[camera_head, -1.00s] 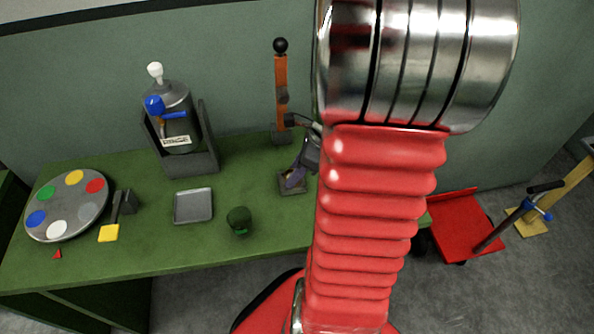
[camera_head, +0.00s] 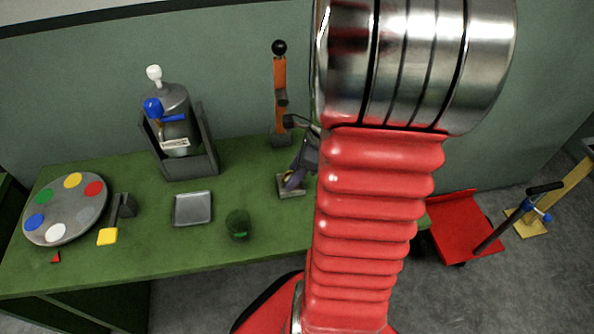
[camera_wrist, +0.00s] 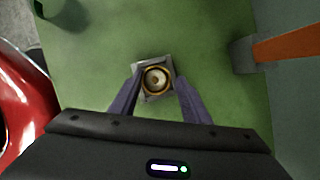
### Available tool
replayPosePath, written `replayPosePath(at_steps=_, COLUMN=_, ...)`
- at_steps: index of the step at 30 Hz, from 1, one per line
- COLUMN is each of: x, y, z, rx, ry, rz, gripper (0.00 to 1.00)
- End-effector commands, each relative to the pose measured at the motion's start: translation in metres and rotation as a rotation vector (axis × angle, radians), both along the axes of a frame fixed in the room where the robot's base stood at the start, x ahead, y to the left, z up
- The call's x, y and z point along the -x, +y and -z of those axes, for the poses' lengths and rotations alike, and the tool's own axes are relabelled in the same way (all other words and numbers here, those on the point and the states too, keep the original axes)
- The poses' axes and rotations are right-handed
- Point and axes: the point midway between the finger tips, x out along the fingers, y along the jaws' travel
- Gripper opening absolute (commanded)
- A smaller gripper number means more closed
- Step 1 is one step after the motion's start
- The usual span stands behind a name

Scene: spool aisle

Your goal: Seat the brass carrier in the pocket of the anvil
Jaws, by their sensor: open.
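The anvil (camera_head: 292,193) is a small grey square block on the green bench, left of my arm. In the wrist view the brass carrier (camera_wrist: 157,80), a round ring with a pale centre, lies within the outline of the anvil (camera_wrist: 141,71). It looks roughly centred; how deep it sits I cannot tell. My gripper (camera_wrist: 159,82) is open, its purple fingers on either side of the carrier, apparently clear of it. In the head view my gripper (camera_head: 293,182) is low over the anvil and partly covers it.
An orange post with a black knob (camera_head: 280,75) stands behind the anvil. A dark green cup (camera_head: 238,224), a grey tray (camera_head: 193,208), a cylinder in a holder (camera_head: 177,120) and a disc with coloured spots (camera_head: 65,209) are to the left. A red cart (camera_head: 466,225) stands right.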

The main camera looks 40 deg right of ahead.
Motion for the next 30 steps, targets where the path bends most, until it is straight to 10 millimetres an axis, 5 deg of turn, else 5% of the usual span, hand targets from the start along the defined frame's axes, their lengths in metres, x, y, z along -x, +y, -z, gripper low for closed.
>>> replayPosePath(at_steps=5, x=0.010, y=0.004, z=-0.011, rx=-0.015, ry=0.015, rz=-0.007, gripper=0.51)
replayPosePath(at_steps=21, x=0.038, y=-0.017, z=-0.097, rx=-0.014, ry=0.010, rz=-0.001, gripper=0.51)
replayPosePath(at_steps=30, x=0.043, y=-0.020, z=-0.113, rx=-0.016, ry=0.012, rz=-0.001, gripper=0.51)
